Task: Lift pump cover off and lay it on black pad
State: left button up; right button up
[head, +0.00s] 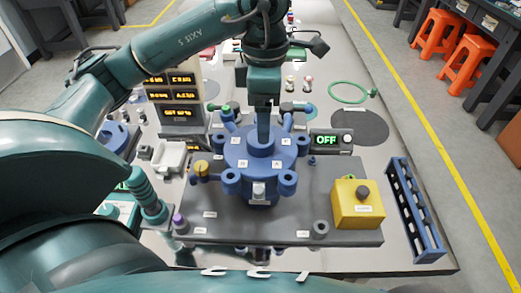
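The blue pump cover (240,153) is a round disc with a central boss and lugs around its rim. It sits in the middle of the dark grey base plate. My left gripper (263,135) points straight down at the central boss from above. Its narrow dark fingers meet the top of the boss, and I cannot tell whether they are closed on it. The black pad (360,127) is a flat dark disc on the table, right of and behind the cover, and it is bare. My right gripper is not in view.
A box reading OFF (331,141) stands between cover and pad. A yellow button box (357,205) and a blue rack (415,210) are at right. A green ring (348,93) lies behind the pad. Lit displays (178,112) stand at left. Blue posts surround the cover.

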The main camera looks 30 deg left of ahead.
pick_arm(q)
jog(key=f, duration=0.2)
jog(key=s+f, duration=0.1)
jog(key=f, duration=0.1)
jog(key=shift+a+f+b, duration=0.1)
jog(key=shift+b, duration=0.3)
jog(key=shift+w+f, duration=0.1)
jog(key=shift+f, duration=0.45)
jog(key=shift+c, duration=0.2)
jog(key=c, duration=1.4)
jog(key=shift+r, duration=0.1)
jog(key=shift+c, duration=0.2)
